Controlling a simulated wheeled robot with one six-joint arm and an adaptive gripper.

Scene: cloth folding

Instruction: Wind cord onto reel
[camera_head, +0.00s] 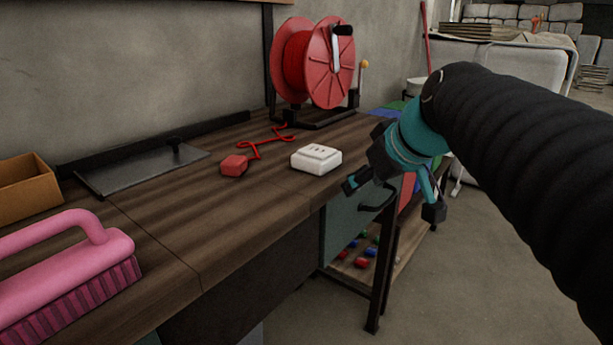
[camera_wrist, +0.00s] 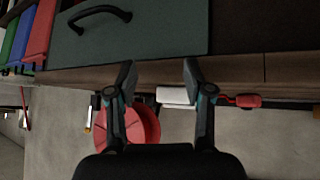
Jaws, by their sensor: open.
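The red reel (camera_head: 328,62) stands on a black frame at the far end of the wooden bench, with red cord wound on its hub. A crank with a black handle (camera_head: 343,30) is on its right face. A loose stretch of red cord (camera_head: 262,146) lies bent on the bench, ending at a red block-like end (camera_head: 234,165). My gripper (camera_head: 394,197) is open and empty beyond the bench's front edge, right of the white box. The wrist view is upside down; there my gripper (camera_wrist: 160,74) is open, with the reel (camera_wrist: 147,125) partly behind a finger.
A white box (camera_head: 316,158) sits beside the cord. A metal plate (camera_head: 140,170), a cardboard box (camera_head: 28,188) and a pink brush (camera_head: 75,265) occupy the left. A drawer handle (camera_head: 377,197) is near my gripper. The bench's front middle is clear.

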